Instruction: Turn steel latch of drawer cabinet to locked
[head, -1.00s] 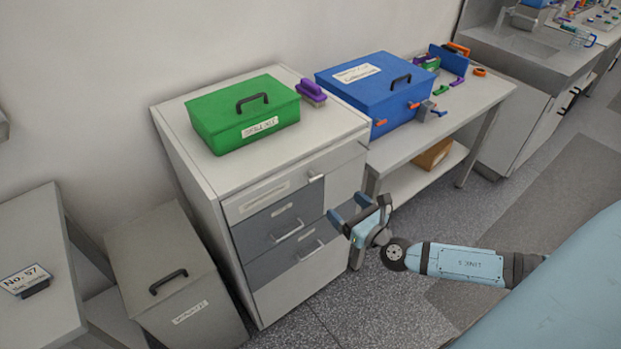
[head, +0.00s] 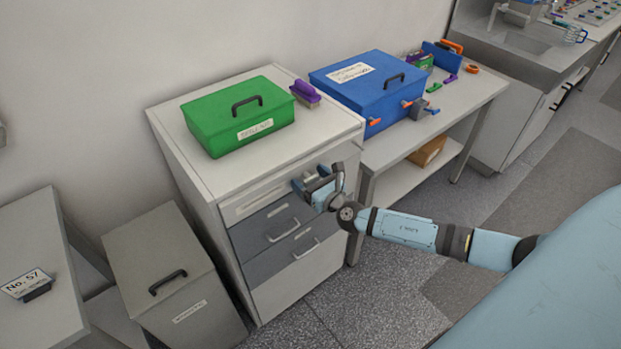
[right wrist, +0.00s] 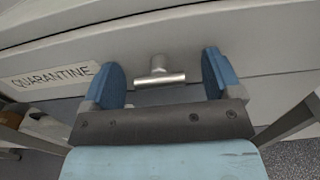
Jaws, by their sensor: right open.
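The white drawer cabinet (head: 185,160) stands against the wall, with two grey drawers in its front. Its steel latch (right wrist: 160,75) shows in the right wrist view as a T-shaped handle with its bar lying about level, right of the QUARANTINE label (right wrist: 55,76). My right gripper (head: 308,182) is at the cabinet's upper front and hides the latch in the head view. In the right wrist view the gripper (right wrist: 168,80) is open, with one blue finger on each side of the latch and a gap to both. My left gripper is not in view.
A green box (head: 238,117) and a purple-handled brush (head: 305,93) sit on the cabinet top. A blue box (head: 370,88) stands on the bench to the right. A grey lidded bin (head: 170,255) stands left of the cabinet. Floor in front is clear.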

